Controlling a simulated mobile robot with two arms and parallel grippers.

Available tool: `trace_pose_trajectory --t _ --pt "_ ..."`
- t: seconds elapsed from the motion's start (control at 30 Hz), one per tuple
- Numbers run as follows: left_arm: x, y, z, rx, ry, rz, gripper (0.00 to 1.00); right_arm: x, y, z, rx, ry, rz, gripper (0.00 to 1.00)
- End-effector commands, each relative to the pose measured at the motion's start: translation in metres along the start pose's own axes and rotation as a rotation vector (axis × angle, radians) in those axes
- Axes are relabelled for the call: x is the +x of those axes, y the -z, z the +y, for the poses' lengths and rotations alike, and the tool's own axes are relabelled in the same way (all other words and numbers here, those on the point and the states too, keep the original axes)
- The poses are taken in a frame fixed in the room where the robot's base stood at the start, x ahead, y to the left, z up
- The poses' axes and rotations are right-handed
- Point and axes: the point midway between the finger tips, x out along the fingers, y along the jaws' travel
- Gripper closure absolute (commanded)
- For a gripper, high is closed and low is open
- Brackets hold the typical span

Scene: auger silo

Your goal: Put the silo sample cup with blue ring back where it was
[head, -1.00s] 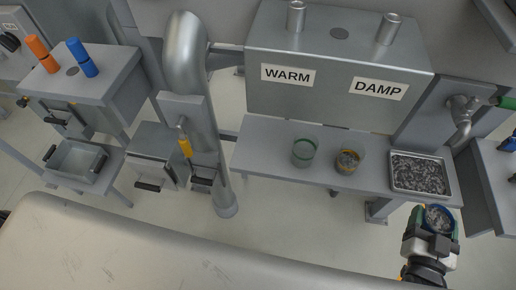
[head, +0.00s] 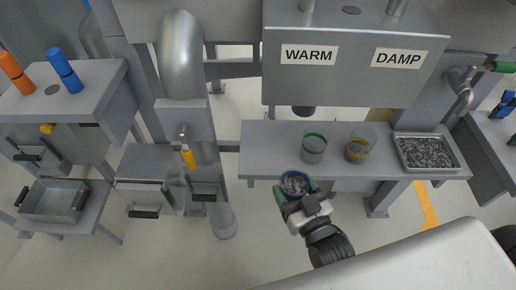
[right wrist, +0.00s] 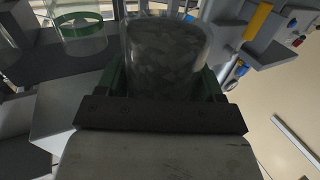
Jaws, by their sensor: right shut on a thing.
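The sample cup with blue ring (head: 295,183) is held upright by my right gripper (head: 297,192) and is filled with grey granules. It hangs just off the front edge of the shelf (head: 262,150) under the WARM and DAMP box. In the right wrist view the clear cup (right wrist: 163,50) sits between the green finger pads, with its granules showing through the wall. The gripper's finger body hides its lower part. My left gripper is not in view.
Bare shelf lies left of the green-ring cup. A yellow-handled spout (head: 187,155) stands farther left.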

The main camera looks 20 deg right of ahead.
Motion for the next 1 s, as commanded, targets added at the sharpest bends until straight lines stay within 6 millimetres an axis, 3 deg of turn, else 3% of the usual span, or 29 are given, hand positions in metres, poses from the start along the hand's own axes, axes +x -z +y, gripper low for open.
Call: trace_pose_trajectory --t 0.03,0.2,0.4,0.57,0.83,1.0 --pt "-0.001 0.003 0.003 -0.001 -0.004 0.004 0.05 0.017 0.003 0.000 0.000 -0.001 0.009 0.59" --pt "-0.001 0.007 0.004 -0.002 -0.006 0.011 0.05 0.063 0.003 0.000 0.001 -0.001 0.008 0.59" --pt "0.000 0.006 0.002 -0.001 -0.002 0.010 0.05 0.101 0.002 0.000 0.001 -0.001 0.004 0.59" --pt "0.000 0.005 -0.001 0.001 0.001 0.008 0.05 0.113 0.001 0.001 0.001 -0.001 0.002 0.59" --pt "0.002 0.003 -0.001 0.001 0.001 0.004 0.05 0.152 0.002 0.001 0.001 -0.001 0.004 0.59" --pt "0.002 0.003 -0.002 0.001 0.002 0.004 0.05 0.151 -0.005 0.001 0.001 -0.001 0.001 0.59"
